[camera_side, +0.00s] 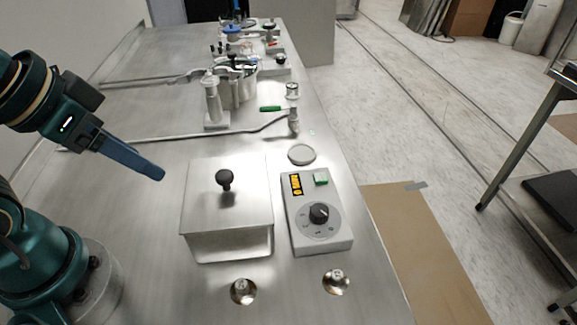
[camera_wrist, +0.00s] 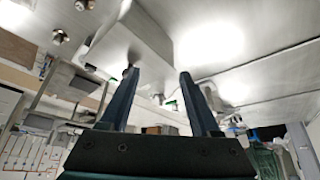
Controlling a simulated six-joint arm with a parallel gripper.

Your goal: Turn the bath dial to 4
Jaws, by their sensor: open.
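The bath dial (camera_side: 319,212) is a black knob on a round grey scale, on the sloped top of a light grey control box (camera_side: 305,242). The box also has a yellow label and a green switch. The numbers on the scale are too small to read. Left of the box stands a steel bath with a flat lid (camera_side: 205,207) and a black lid knob (camera_side: 224,178). My gripper (camera_side: 160,174) is in the air left of the lid, apart from the dial and holding nothing. In the wrist view my gripper (camera_wrist: 158,76) shows two blue fingers spread apart.
Two small metal fittings (camera_side: 243,291) (camera_side: 336,281) stand in front of the bath and box. A round grey disc (camera_side: 302,154) lies behind the box. A grey stand (camera_side: 214,105), a green-handled tool (camera_side: 271,108) and clutter are farther back. Steel table is clear around my gripper.

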